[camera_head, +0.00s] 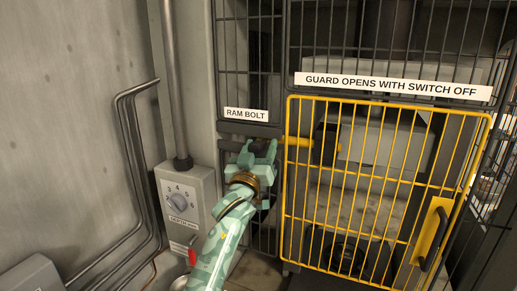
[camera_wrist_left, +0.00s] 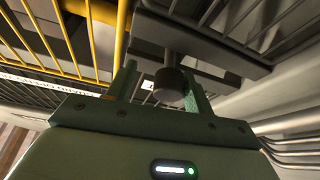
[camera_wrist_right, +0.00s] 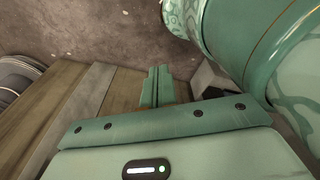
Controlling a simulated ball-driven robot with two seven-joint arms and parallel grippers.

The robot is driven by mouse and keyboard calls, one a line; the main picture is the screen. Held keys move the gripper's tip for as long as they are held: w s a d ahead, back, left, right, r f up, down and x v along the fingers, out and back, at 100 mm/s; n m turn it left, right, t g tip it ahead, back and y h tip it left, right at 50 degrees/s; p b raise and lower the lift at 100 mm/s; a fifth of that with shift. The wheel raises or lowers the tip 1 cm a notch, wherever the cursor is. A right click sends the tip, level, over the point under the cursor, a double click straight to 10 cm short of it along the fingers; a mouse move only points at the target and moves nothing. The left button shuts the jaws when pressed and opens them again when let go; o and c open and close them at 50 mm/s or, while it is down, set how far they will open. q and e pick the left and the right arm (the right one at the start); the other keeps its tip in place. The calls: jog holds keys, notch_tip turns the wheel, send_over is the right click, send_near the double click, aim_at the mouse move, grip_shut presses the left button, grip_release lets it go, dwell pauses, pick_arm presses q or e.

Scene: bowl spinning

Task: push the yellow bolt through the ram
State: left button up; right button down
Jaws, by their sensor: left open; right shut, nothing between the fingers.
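My left gripper (camera_head: 259,147) is open just left of the bolt, below that label. In the left wrist view, a dark round knob (camera_wrist_left: 170,84) shows between the open fingers (camera_wrist_left: 160,85); I cannot tell whether they touch it. My right gripper (camera_wrist_right: 157,72) is shut and empty in its wrist view, and out of the head view.
The yellow mesh guard (camera_head: 385,190) is shut in front of the ram, with a dark handle (camera_head: 433,238) at right. A grey dial box (camera_head: 181,205) stands left of my left arm, with a red part (camera_head: 192,258) below. Pipes (camera_head: 130,160) run down the left wall.

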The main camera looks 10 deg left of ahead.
pick_arm(q)
jog(key=shift+a, duration=0.2)
jog(key=shift+s+a+f, duration=0.1)
jog(key=shift+s, duration=0.15)
jog(key=b+v, duration=0.3)
jog(key=v, duration=1.2)
jog(key=shift+s+f, duration=0.2)
jog(key=shift+s, duration=0.15)
pick_arm(e)
notch_tip(320, 180, down, 3)
jog(key=shift+r, duration=0.1)
jog(key=shift+d, duration=0.1)
